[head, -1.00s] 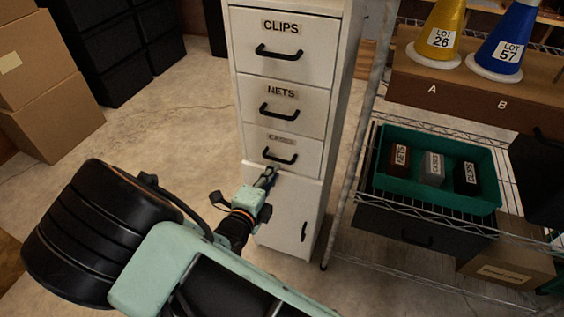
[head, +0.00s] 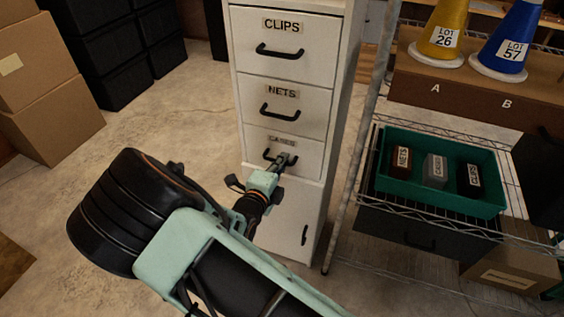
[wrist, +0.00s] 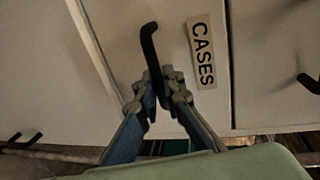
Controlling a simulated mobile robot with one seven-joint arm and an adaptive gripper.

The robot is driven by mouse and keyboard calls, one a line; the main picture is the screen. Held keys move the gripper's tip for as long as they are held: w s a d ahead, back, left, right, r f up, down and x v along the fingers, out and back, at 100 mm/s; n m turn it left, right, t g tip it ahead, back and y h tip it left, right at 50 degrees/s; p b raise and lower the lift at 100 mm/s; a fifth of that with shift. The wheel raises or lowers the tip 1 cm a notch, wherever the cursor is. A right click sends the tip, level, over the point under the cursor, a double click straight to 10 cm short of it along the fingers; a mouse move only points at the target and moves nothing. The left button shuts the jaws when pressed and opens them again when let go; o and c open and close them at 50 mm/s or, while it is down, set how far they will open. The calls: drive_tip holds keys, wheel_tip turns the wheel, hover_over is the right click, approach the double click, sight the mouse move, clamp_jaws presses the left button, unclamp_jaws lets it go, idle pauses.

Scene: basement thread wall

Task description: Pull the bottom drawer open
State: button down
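The bottom drawer (head: 310,153) of the white cabinet is labelled CASES and looks shut, its front flush with the drawers above. Its black bar handle (head: 267,154) is partly covered by my gripper (head: 284,160) in the head view. In the wrist view the handle (wrist: 148,42) runs down between the two fingers of my gripper (wrist: 160,92), with the CASES label (wrist: 202,52) to the right. The fingers are close on either side of the bar. I cannot tell whether they press on it.
Drawers labelled NETS (head: 308,112) and CLIPS (head: 310,48) are above, and a cabinet door (head: 285,235) is below. A wire shelf with a green tray (head: 400,187) stands close on the right. Cardboard boxes (head: 62,125) stand at left; the floor between is clear.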

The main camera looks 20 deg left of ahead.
idle(0.3)
drive_tip(key=f+p+v, duration=0.2)
drive_tip(key=p+v, duration=0.2)
drive_tip(key=v, duration=0.7)
drive_tip(key=s+f+p+v, duration=0.1)
drive_tip(key=p+v, duration=0.3)
drive_tip(key=v, duration=0.8)
drive_tip(key=shift+a+f, duration=0.2)
drive_tip(key=shift+f, duration=0.6)
drive_tip(key=shift+s, duration=0.1)
drive_tip(key=c, duration=2.3)
unclamp_jaws()
drive_tip(key=shift+c, duration=0.2)
drive_tip(key=shift+s, duration=0.1)
drive_tip(key=v, duration=1.2)
drive_tip(key=shift+a, duration=0.1)
